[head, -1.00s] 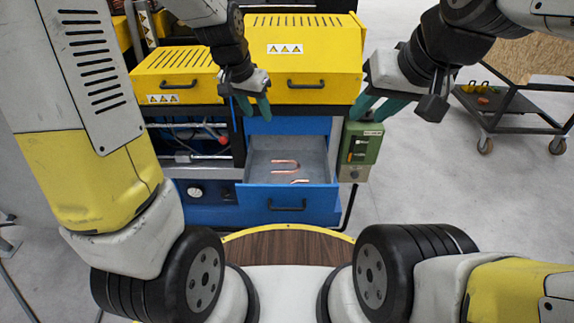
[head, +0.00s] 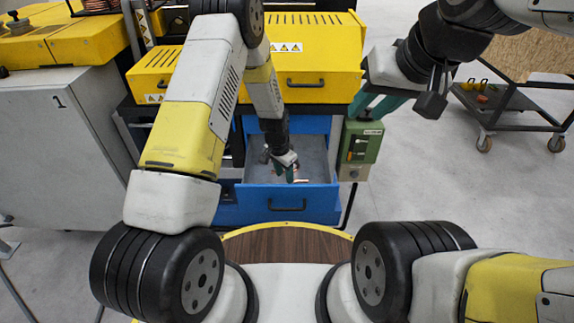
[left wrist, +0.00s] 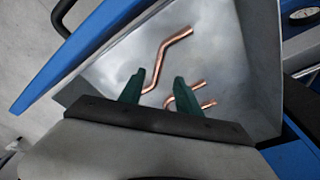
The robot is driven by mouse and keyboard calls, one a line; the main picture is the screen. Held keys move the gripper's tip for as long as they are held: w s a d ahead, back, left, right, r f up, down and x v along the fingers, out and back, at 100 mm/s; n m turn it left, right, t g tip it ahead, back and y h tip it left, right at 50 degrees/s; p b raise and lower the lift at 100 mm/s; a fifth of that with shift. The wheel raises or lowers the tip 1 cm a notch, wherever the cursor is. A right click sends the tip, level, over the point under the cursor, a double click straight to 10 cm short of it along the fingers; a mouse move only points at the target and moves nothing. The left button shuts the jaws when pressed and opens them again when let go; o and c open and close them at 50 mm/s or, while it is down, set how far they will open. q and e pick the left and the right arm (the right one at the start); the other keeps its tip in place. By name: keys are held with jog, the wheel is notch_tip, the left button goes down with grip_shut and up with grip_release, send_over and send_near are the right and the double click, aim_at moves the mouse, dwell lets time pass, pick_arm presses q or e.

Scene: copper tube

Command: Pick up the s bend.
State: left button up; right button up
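The copper s bend (left wrist: 162,62) lies in the open drawer. In the left wrist view it runs up between my left gripper's fingertips, nearer the left finger. My left gripper (left wrist: 159,77), also in the head view (head: 284,172), is open and points down into the drawer. Contact with the s bend cannot be told. My right gripper (head: 370,105) is open and empty, right of the drawer.
The blue drawer (head: 255,197) has a grey metal inside and walls close around my left gripper. Yellow boxes (head: 315,60) stand above it. A green control box (head: 360,143) hangs at its right. A round wooden top (head: 285,243) lies in front.

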pick_arm(q)
jog(key=f, duration=0.4)
jog(key=shift+w+d+f, duration=0.1)
jog(key=shift+d+f, duration=0.25)
jog(key=shift+f, duration=0.05)
grip_shut()
